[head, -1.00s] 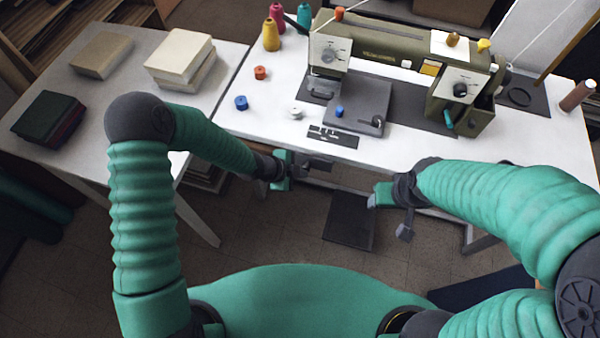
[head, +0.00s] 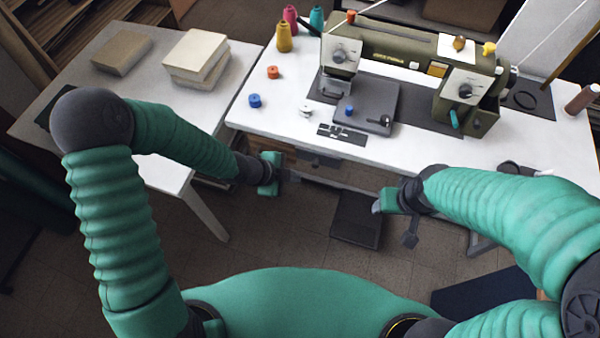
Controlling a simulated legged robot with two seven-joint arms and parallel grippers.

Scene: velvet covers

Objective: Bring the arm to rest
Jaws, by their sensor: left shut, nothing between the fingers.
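My left arm comes in from the left, bent at a dark elbow, and its gripper (head: 275,173) is shut and empty. In the picture it shows just below the front edge of the white sewing table (head: 420,158). My right gripper (head: 392,212) hangs in front of the same table edge, to the right of the left one. Its fingers are small and partly hidden by its wrist, so I cannot tell how far apart they are. Nothing shows held in it.
An olive sewing machine (head: 400,62) stands on the white table, with thread cones, bobbins (head: 255,100) and a dark plate at its left. A dark pedal (head: 357,219) lies on the floor.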

